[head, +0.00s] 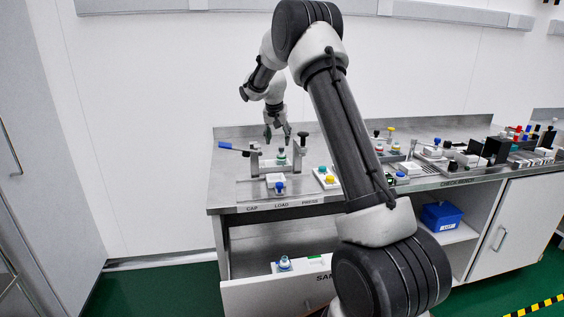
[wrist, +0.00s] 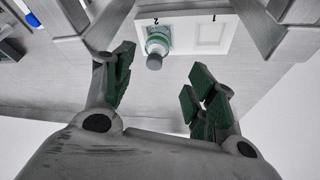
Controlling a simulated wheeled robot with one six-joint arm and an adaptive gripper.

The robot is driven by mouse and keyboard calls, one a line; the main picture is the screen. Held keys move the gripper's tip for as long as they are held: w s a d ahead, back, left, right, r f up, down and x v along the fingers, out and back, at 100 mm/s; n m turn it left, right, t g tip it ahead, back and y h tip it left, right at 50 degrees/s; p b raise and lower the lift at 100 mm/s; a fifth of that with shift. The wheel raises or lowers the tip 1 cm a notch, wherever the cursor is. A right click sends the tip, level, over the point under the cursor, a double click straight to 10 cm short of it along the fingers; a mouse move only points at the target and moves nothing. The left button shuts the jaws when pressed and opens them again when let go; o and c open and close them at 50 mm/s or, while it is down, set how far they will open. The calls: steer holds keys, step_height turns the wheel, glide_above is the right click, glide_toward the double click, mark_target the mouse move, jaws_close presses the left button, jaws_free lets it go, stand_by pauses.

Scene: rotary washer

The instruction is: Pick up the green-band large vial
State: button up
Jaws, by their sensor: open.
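The vial with a green band (wrist: 157,44) stands in a white plate (wrist: 208,34) in the wrist view, its grey cap toward the camera. In the head view a green-marked vial (head: 282,157) stands between two grey posts on the bench. My gripper (head: 277,132) is just above that spot, pointing down. In the wrist view my gripper (wrist: 160,80) is open, with green pads apart and nothing between them. The vial lies ahead of the fingertips, slightly left of their middle, and is not touched.
Grey posts (head: 302,146) flank the vial closely. A blue-ended lever (head: 229,146) sticks out left. An open drawer (head: 283,292) juts out below.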

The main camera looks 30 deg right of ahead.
mark_target(281, 148)
steer(key=x, duration=0.3)
steer(key=shift+w+d+f, duration=0.1)
steer(key=shift+f, duration=0.15)
steer(key=x, duration=0.5)
steer(key=shift+d, duration=0.35)
steer(key=c, duration=1)
